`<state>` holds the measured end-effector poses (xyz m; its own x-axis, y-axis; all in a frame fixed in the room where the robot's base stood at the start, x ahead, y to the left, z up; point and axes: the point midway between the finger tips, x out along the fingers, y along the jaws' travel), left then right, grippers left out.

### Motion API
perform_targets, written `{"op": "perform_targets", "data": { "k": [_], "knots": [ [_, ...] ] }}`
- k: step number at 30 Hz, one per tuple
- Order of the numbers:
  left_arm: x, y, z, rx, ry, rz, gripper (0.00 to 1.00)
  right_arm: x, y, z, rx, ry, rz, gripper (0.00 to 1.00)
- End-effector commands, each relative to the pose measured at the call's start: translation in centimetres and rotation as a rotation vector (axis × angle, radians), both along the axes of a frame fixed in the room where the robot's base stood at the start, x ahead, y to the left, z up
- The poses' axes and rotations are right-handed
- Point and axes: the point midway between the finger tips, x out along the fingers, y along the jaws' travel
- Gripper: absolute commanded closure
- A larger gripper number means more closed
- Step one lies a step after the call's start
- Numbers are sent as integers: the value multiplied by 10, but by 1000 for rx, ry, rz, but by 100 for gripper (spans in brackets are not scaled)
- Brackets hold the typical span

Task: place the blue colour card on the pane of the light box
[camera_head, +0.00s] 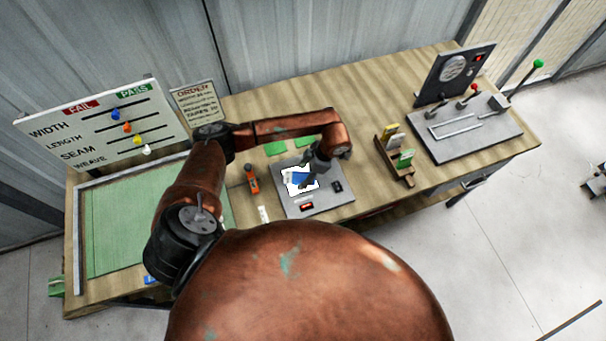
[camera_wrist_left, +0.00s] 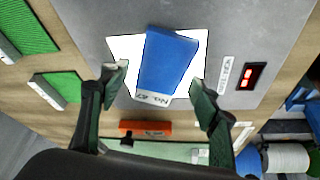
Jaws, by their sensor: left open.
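The blue colour card (camera_wrist_left: 168,62) lies over the lit white pane (camera_wrist_left: 122,50) of the light box in the left wrist view. White pane shows on both sides of it, and its far end reaches about the pane's edge. A dark part at the head view's right edge may be my right gripper (camera_head: 597,183).
Green cards (camera_head: 275,148) lie behind the light box. An orange tool (camera_head: 252,179) lies left of it. A wooden card holder (camera_head: 396,158) and a lever machine (camera_head: 468,126) stand to the right. A green mat (camera_head: 120,226) and a sign board (camera_head: 100,125) are at the left.

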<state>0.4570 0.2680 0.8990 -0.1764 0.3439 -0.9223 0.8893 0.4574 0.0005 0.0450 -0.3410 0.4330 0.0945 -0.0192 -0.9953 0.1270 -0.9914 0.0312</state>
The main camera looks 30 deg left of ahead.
Motion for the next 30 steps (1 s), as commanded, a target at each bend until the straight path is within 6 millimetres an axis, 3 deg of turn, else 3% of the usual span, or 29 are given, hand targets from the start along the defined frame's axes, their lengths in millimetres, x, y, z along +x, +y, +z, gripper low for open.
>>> {"op": "perform_targets", "data": {
  "k": [18,30],
  "knots": [
    [20,-37,101,1,-3,0,43,-2,0,-20,0,2,0,71],
    [21,-41,112,0,0,0,43,-1,0,-21,1,2,0,71]
  ]
}}
